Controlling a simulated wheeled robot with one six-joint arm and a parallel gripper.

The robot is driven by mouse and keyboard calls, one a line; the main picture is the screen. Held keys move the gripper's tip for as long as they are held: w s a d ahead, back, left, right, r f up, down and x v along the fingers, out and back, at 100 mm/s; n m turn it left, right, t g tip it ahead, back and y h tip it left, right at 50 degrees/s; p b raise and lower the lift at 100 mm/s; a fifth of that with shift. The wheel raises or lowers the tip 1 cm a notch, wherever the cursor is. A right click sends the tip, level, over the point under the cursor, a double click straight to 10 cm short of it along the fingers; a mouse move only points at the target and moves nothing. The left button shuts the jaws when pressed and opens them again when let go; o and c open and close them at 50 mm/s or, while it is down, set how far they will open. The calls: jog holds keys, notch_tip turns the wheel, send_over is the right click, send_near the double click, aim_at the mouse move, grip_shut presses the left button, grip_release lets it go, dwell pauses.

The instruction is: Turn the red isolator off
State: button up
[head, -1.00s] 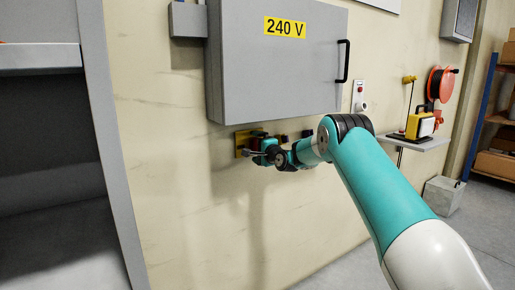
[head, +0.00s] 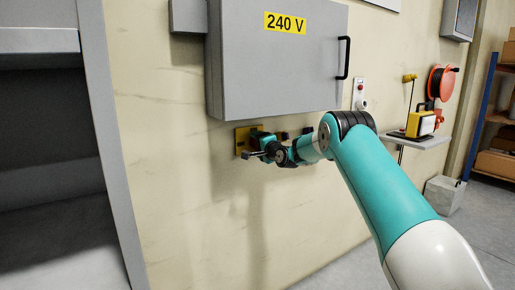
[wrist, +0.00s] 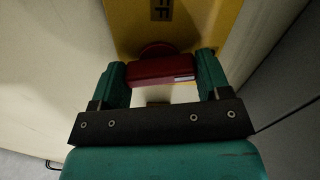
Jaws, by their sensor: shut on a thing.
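The red isolator's handle (wrist: 160,71) is a red bar in front of a yellow plate (wrist: 205,22) on the wall. Dark lettering reading "FF" shows at the top of the plate in the wrist view. My gripper (wrist: 162,76) has its two green fingers on either end of the red bar and is shut on it. In the head view the yellow plate (head: 241,140) is below the grey cabinet, and my gripper (head: 258,151) is at it, hiding most of the handle.
A grey cabinet (head: 280,75) marked 240 V hangs directly above my gripper. A grey shelf unit (head: 118,150) stands at the left. To the right are a small switch (head: 360,95) and a shelf (head: 420,142) with a yellow lamp (head: 422,124).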

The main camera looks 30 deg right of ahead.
jog(key=shift+f+n+b, duration=0.15)
jog(key=shift+n+b, duration=4.6)
jog(key=shift+n, duration=2.95)
jog(key=o, duration=0.9)
jog(key=s, duration=1.7)
jog(key=shift+s+d+b, duration=0.2)
jog(key=shift+d+b, duration=0.1)
